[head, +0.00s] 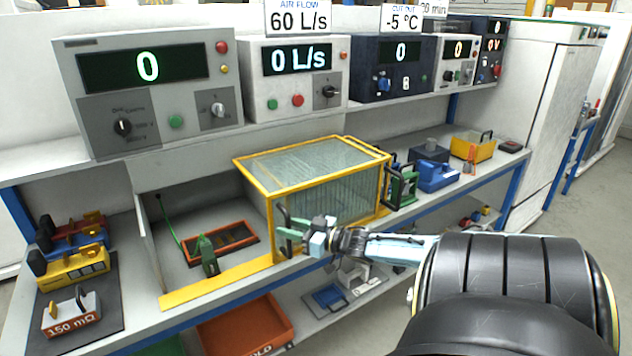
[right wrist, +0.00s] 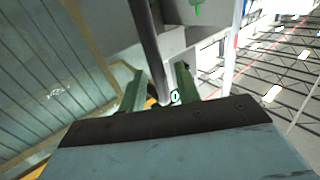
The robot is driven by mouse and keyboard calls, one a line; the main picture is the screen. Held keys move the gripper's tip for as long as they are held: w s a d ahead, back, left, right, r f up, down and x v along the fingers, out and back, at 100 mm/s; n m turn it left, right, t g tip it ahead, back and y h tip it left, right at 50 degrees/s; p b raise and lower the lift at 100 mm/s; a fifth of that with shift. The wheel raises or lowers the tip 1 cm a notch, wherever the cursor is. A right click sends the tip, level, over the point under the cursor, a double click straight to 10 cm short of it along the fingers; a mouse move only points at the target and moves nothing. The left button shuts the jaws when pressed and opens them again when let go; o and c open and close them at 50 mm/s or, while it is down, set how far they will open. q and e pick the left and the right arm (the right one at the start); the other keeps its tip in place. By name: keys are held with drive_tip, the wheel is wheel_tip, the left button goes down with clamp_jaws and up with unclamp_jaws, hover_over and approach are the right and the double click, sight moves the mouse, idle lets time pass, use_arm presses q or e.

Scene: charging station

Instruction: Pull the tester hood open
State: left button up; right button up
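The tester hood (head: 322,165) is a clear ribbed box with a yellow frame on the bench, at the middle of the head view. Its clear panel (right wrist: 50,90) fills the left of the right wrist view. A dark bar handle (right wrist: 148,40) stands at the hood's near left corner. My right gripper (head: 288,241) reaches it from the right. Its green fingers (right wrist: 160,88) stand apart, one on each side of the bar, with a gap visible on the right side. Whether the left finger touches the bar I cannot tell. My left gripper is not in view.
Left of the hood, an orange-framed tray (head: 222,243) and a green clip (head: 208,256) lie in an open bay with a yellow sill (head: 215,287). Instruments with displays (head: 147,75) line the shelf above. Coloured blocks (head: 75,262) stand left; a blue tool (head: 437,176) lies right.

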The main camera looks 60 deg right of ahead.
drive_tip(key=s+d+p, duration=0.1)
drive_tip(key=s+p, duration=0.1)
drive_tip(key=s, duration=1)
drive_tip(key=shift+s+d, duration=0.15)
drive_tip(key=shift+d, duration=0.1)
drive_tip(key=s+a+f+m+g+h, duration=0.1)
drive_tip(key=s+a+f+g+h, duration=0.2)
drive_tip(key=f, duration=0.7)
drive_tip(key=s+a+f+m+g, duration=0.1)
drive_tip(key=s+f+g, duration=0.1)
drive_tip(key=s+f, duration=0.55)
drive_tip(key=s+a+f+m+g+h, duration=0.1)
drive_tip(key=s+a+f+g+h, duration=0.15)
drive_tip(key=f, duration=0.95)
drive_tip(key=s+a+f+n+g+y, duration=0.1)
drive_tip(key=s+a+f+g, duration=0.2)
drive_tip(key=a, duration=0.6)
drive_tip(key=s+a+f+n+g+y, duration=0.1)
drive_tip(key=s+a+f+g, duration=0.2)
drive_tip(key=s+a+f, duration=0.3)
drive_tip(key=s+a+f+n+g+y+b, duration=0.1)
drive_tip(key=s+a+f, duration=0.4)
drive_tip(key=a, duration=0.8)
wheel_tip(320, 180, down, 3)
drive_tip(key=shift+s+a+r+n+g, duration=0.1)
drive_tip(key=shift+s+a+n+g, duration=0.15)
drive_tip(key=shift+n+g, duration=0.65)
drive_tip(key=shift+m+g, duration=0.25)
drive_tip(key=shift+m, duration=0.15)
